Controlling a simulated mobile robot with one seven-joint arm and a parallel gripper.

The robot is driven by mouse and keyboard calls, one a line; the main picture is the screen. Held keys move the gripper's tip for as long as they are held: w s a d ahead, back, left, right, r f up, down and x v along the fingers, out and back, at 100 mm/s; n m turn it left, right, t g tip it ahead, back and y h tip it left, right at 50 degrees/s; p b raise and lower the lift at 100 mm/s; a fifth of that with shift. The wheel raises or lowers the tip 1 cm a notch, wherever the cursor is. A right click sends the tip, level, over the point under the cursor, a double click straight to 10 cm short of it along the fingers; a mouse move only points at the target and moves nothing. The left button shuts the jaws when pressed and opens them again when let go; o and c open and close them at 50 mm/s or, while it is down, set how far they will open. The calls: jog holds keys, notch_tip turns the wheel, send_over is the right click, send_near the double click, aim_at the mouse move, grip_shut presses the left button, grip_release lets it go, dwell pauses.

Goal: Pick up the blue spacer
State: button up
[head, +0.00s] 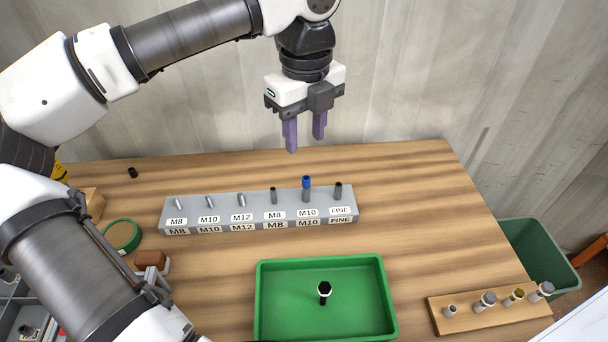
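The blue spacer (306,181) is a small blue piece on top of a grey post in the grey labelled rack (260,198). It sits above the M10 label, second position from the right. My gripper (305,145) hangs above and behind the rack, fingers pointing down. Its two purple fingers are apart with nothing between them. The fingertips are above the spacer's level and do not touch it.
Several other posts stand in the rack close beside the spacer. A green tray (262,300) with a dark bolt (324,290) lies in front. A wooden block (480,318) with several fasteners is at right. A green bin (540,255) stands beyond the table edge.

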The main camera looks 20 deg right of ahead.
aim_at(306, 182)
jog(key=shift+s+d+f+p, duration=0.15)
jog(key=shift+f+p, duration=0.55)
jog(key=shift+f, duration=1.6)
jog(key=shift+s+a+f+p, duration=0.1)
jog(key=shift+f+p, duration=0.55)
jog(key=shift+f, duration=1.65)
grip_shut()
